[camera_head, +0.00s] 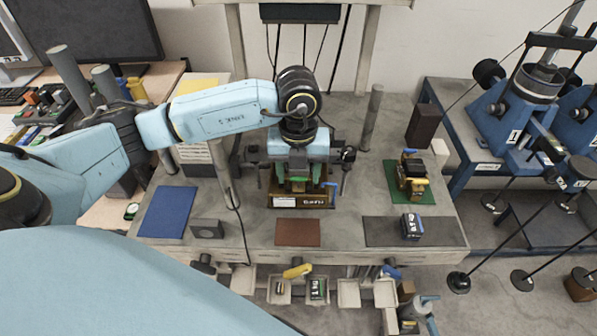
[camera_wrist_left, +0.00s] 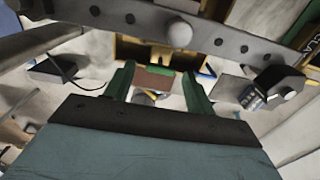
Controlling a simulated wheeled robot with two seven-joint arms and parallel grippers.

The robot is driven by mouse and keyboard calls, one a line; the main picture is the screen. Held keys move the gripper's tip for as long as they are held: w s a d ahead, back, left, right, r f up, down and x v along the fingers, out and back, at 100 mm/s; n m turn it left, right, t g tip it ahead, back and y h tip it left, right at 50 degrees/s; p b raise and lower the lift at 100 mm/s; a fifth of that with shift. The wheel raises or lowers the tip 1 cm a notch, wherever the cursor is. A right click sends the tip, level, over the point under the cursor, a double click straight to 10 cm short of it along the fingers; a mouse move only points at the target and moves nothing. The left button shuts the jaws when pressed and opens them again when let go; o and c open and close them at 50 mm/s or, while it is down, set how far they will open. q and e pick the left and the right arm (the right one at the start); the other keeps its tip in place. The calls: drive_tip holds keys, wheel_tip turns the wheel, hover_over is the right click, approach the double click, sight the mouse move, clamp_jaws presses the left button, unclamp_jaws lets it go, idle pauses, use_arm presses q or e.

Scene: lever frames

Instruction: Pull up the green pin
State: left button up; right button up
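My left gripper (camera_head: 298,182) comes down from above over a brown wooden frame (camera_head: 318,202) with a white label on its front. Its two green fingers stand apart, and they also show spread in the left wrist view (camera_wrist_left: 157,72). A small bright green piece (camera_head: 298,179), which looks like the green pin, shows low between the fingers. In the left wrist view a green strip (camera_wrist_left: 160,71) lies between the fingertips. I cannot tell whether the fingers touch it. The gripper hides the frame's upper part. My right gripper is not in view.
A brown mat (camera_head: 297,240) lies in front of the frame. A grey block (camera_head: 207,229) and blue mat (camera_head: 168,212) are left. A dark keypad block (camera_head: 411,226) and a yellow-brown device (camera_head: 412,180) stand right. Upright posts (camera_head: 371,118) rise beside the work area.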

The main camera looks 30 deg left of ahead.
sight(299, 178)
use_arm(q)
wheel_tip(299, 178, up, 13)
drive_tip(key=shift+r+b, duration=0.2)
drive_tip(key=shift+b, duration=0.2)
idle(0.9)
